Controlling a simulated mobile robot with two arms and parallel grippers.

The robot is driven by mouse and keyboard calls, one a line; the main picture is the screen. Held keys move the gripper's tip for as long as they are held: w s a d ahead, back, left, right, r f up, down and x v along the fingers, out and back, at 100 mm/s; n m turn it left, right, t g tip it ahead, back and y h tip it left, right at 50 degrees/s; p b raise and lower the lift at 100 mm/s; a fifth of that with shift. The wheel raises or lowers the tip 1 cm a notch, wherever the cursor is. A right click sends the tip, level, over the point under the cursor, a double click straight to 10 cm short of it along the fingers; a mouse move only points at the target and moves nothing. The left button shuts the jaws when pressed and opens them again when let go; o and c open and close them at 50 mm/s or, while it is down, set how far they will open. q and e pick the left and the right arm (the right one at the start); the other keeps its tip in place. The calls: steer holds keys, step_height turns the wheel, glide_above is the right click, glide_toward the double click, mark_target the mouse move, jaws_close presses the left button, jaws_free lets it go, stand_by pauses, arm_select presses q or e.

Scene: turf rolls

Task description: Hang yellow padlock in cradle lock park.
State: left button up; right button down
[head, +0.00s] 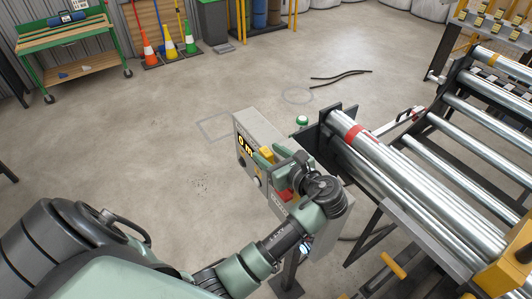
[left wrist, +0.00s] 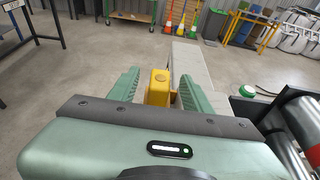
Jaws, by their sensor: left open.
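In the left wrist view the padlock (left wrist: 159,87) sits between the two green fingers of my open left gripper (left wrist: 160,78), with a gap visible on the left finger's side. On the right finger's side I cannot tell whether it touches. The padlock's shackle is not clear to see. I cannot make out which part is the cradle lock park. My right gripper is not in view.
A roller bed (head: 465,150) with metal tubes (head: 375,160) stands right of the box. A green workbench (head: 65,40) and several cones (head: 168,48) are far back. The floor to the left is open.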

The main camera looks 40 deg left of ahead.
arm_select(q)
steer(key=shift+x, duration=0.8)
steer(key=shift+a, duration=0.25)
steer(key=shift+d, duration=0.15)
steer(key=c, duration=1)
jaws_close()
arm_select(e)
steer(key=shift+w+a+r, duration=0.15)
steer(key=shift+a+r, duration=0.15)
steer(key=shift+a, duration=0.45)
